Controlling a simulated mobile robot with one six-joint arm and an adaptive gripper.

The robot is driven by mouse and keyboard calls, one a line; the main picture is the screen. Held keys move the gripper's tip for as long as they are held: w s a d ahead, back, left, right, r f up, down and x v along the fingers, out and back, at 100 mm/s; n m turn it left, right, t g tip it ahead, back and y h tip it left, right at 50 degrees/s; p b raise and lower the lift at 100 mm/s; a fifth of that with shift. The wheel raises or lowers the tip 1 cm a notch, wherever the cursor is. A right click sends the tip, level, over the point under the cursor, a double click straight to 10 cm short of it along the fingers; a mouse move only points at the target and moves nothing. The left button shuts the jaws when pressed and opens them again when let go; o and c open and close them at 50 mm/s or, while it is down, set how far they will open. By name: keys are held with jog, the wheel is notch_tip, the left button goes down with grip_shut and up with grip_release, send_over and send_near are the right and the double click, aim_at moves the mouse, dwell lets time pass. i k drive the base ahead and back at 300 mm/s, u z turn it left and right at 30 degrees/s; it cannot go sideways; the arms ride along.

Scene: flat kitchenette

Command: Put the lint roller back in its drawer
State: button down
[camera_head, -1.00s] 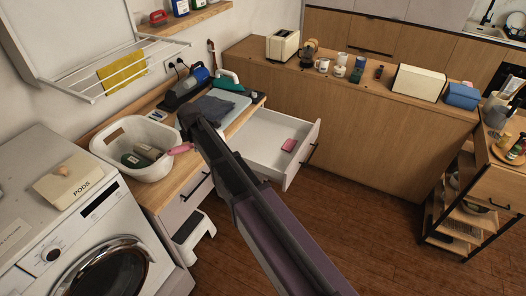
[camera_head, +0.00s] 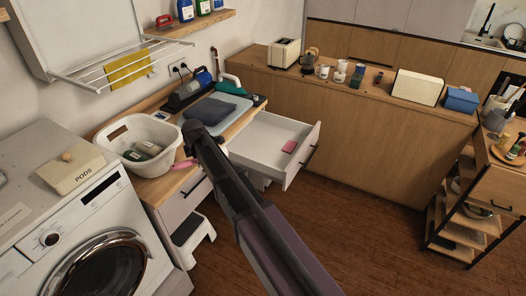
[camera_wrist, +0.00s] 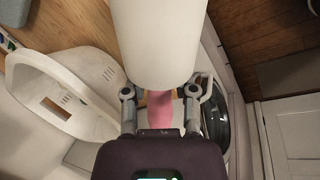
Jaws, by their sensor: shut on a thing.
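The lint roller shows in the wrist view as a large white cylinder (camera_wrist: 160,40) with a pink handle (camera_wrist: 160,110). My gripper (camera_wrist: 160,98) is shut on the lint roller at its handle. In the head view the pink handle (camera_head: 184,164) sticks out left of my gripper (camera_head: 191,134), beside the white basket; the white roller part is hidden there. An open white drawer (camera_head: 258,150) stands out from the counter to the right, with a small pink block (camera_head: 289,146) inside. My arm covers part of the counter and of the drawer's left side.
A white basket (camera_head: 165,130) with bottles stands on the wooden counter, left of my gripper. A folded dark cloth (camera_head: 210,110) lies behind it. The washing machine (camera_head: 90,220) is at left, a step stool (camera_head: 191,235) below. The floor at centre right is clear.

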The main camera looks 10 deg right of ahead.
aim_at(272, 159)
jog(key=k, duration=0.65)
jog(key=i, duration=1.4)
jog(key=z, duration=0.5)
jog(key=i, duration=0.45)
jog(key=z, duration=0.15)
